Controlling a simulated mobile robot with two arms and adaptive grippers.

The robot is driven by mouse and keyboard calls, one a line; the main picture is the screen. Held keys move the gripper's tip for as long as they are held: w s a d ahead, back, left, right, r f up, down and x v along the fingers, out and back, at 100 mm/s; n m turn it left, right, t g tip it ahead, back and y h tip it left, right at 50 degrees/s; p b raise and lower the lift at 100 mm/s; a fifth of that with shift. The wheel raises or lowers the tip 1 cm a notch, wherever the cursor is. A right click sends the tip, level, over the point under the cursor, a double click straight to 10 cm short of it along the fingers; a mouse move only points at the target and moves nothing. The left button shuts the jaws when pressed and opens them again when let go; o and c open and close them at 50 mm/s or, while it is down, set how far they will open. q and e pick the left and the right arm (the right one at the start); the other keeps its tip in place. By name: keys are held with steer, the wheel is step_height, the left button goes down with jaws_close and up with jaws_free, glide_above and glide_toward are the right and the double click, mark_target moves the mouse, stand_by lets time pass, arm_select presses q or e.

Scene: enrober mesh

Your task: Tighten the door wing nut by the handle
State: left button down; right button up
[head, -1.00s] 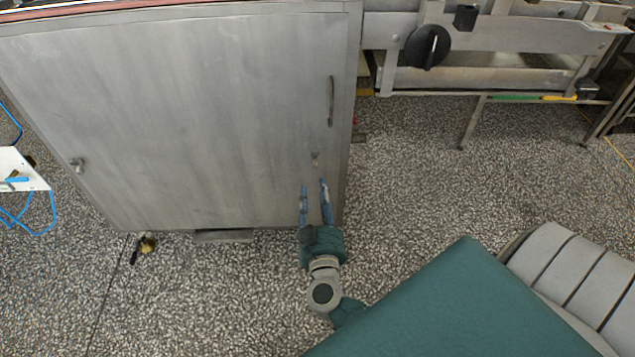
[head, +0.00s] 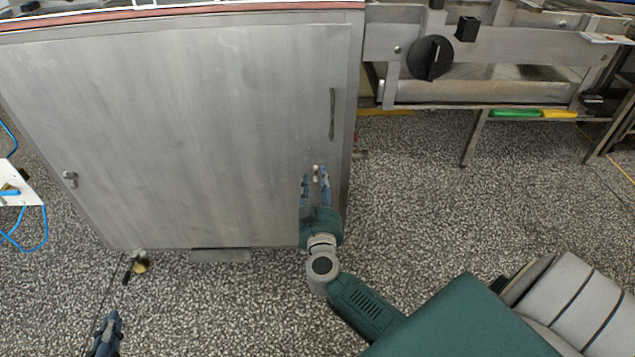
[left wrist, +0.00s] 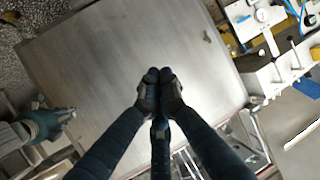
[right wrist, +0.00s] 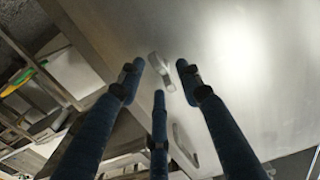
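The steel cabinet door (head: 190,130) has a vertical handle (head: 332,115) near its right edge. The door wing nut (head: 316,169) by the handle sits just below it. My right gripper (head: 315,177) is open, its fingertips spread on either side of this nut. In the right wrist view the wing nut (right wrist: 162,72) stands tilted between the open fingertips (right wrist: 160,72), with no finger clearly touching it. The handle (right wrist: 185,145) shows beyond. My left gripper (head: 112,318) is low at the left, away from the door hardware. In the left wrist view its fingertips (left wrist: 158,76) are together and empty.
A second wing nut (head: 70,179) is at the door's left edge. A white box with blue cable (head: 18,188) stands far left. A machine frame with a black knob (head: 431,57) is at the right. The speckled floor (head: 420,190) between is clear.

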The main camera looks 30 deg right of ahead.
arm_select(q)
steer(key=shift+w+d+r+t, duration=0.15)
steer(key=shift+w+r+t, duration=0.1)
steer(key=shift+r, duration=0.3)
steer(key=shift+w+d+r+t, duration=0.1)
steer(key=shift+w+r+t, duration=0.15)
steer(key=shift+r, duration=0.3)
arm_select(e)
steer(key=shift+w+d, duration=0.35)
steer(key=shift+w, duration=0.2)
